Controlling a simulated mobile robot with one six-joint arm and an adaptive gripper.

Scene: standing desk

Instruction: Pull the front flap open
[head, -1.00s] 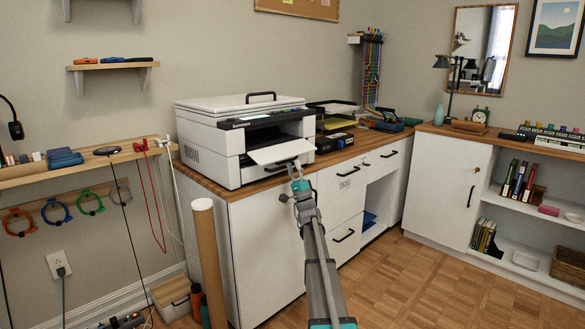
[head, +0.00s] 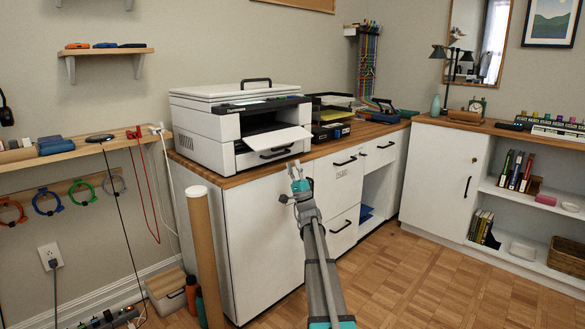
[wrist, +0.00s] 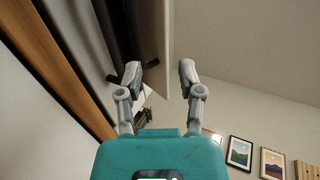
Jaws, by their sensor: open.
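The white printer (head: 205,140) stands on the wooden desk top. Its front flap (head: 278,138) is folded down and sticks out from the dark opening, roughly level. My gripper (head: 298,170) is just in front of and below the flap, apart from it and empty. In the wrist view my gripper (wrist: 159,72) has its two fingers spread wide. A pale panel edge, apparently the flap (wrist: 153,35), runs beyond and between the fingertips. The flap's hinge side is not clear in either view.
A dark handle (head: 275,153) sits on the printer's lower front, below the flap. Drawers (head: 337,182) and black trays (head: 330,112) are to the right. A cardboard tube (head: 205,250) stands at the cabinet's left. The floor in front (head: 420,270) is clear.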

